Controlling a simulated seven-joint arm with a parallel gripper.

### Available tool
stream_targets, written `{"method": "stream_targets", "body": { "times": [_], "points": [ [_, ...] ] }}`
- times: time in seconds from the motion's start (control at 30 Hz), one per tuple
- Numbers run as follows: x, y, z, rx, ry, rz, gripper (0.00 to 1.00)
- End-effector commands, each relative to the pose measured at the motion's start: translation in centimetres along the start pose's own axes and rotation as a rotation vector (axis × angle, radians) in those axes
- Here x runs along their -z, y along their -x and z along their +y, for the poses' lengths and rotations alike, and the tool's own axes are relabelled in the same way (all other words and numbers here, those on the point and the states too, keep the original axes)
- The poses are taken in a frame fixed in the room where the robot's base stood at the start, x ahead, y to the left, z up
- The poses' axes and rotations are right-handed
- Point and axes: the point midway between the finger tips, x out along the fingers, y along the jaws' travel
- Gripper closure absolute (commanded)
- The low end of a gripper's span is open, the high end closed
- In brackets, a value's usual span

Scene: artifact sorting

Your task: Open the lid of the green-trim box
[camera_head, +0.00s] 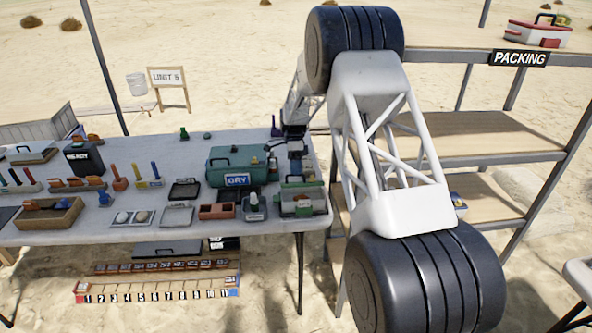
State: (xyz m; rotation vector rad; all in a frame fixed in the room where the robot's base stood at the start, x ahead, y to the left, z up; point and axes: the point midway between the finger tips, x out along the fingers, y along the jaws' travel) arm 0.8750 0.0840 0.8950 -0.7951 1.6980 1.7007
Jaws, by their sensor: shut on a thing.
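The green-trim box (302,207) stands at the right end of the long table, a pale box with green along its top. My gripper (296,166) is just above and behind the box, pointing down, small and partly merged with the dark shapes there. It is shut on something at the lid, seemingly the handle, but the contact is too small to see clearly.
A green case marked DRY (224,166) stands close left of my gripper. A small bottle on a tray (255,214) and a brown divided tray (217,211) are left of the box. The PACKING shelf (455,135) is to the right, with a red-trim box (524,35) on top.

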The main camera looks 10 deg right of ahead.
Motion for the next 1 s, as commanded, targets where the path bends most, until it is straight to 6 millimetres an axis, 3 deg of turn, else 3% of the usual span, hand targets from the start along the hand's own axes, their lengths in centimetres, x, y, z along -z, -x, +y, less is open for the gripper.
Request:
{"method": "stream_targets", "body": {
  "times": [0.07,0.1,0.23,0.67,1.0],
  "points": [
    [0.0,-0.1,-0.1,-0.001,0.000,0.000,0.97],
    [0.0,-0.1,-0.1,-0.001,0.000,0.000,0.84],
    [0.0,-0.1,0.0,0.000,0.000,0.000,0.64],
    [0.0,0.5,0.0,0.001,0.000,0.000,0.64],
    [0.0,4.0,-0.1,0.001,0.000,0.000,0.64]
  ]
}}
